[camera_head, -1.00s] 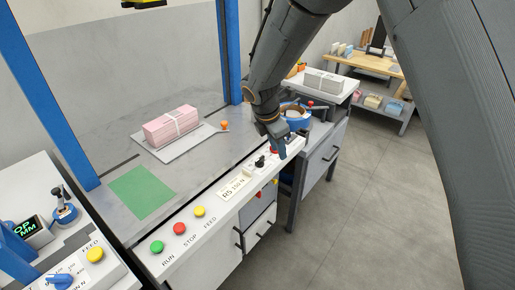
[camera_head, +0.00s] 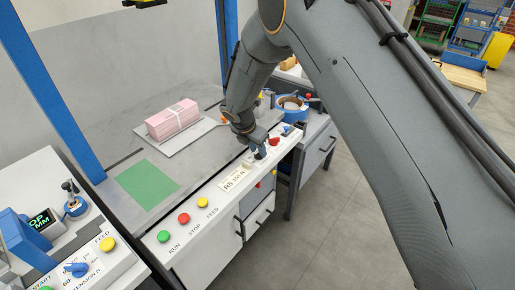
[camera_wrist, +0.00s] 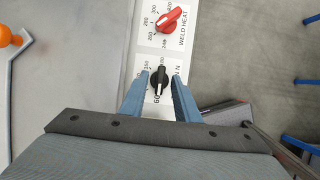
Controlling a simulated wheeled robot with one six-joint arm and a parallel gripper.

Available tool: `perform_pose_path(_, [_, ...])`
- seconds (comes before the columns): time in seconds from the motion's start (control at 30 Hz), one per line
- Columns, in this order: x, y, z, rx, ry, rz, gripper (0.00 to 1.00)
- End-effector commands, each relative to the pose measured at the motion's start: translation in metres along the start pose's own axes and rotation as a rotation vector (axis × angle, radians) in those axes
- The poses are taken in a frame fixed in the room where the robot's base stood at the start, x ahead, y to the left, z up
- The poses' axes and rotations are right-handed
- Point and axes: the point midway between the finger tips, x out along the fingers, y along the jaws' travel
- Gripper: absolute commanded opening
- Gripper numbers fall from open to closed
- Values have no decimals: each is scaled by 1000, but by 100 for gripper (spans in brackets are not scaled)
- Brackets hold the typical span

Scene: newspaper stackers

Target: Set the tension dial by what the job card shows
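The black dial (camera_wrist: 159,82) is on the white front panel (camera_head: 205,200), with a scale around it. Its white mark points down in the wrist view, near the 60. A label ending in N is partly hidden. My gripper (camera_wrist: 159,75) is open, with one finger on each side of the dial; I cannot tell whether they touch it. In the head view my gripper (camera_head: 258,150) is over the dial, which is mostly hidden. The card (camera_head: 236,179) on the panel reads "RS 150 N".
A red dial (camera_wrist: 170,18), labelled WELD HEAT, is just beyond the black one. Green, red and yellow buttons (camera_head: 184,218) line the near panel. A pink bundle (camera_head: 173,119) lies on the bench. A blue dial (camera_head: 76,269) is on the left machine.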

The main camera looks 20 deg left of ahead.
Motion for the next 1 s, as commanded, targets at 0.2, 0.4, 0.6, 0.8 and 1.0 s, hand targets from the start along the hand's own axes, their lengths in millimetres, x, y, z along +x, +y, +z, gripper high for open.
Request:
perform_pose_path(0.2, [3, 0, 0, 1, 0, 0, 29])
perform_pose_path(0.4, [2, 0, 0, 1, 0, 0, 12])
perform_pose_path(0.6, [2, 0, 0, 1, 0, 0, 0])
perform_pose_path(0.8, [3, 1, 0, 21, 0, -7, 0])
perform_pose_path(1.0, [4, 2, 0, 99, 0, -39, 0])
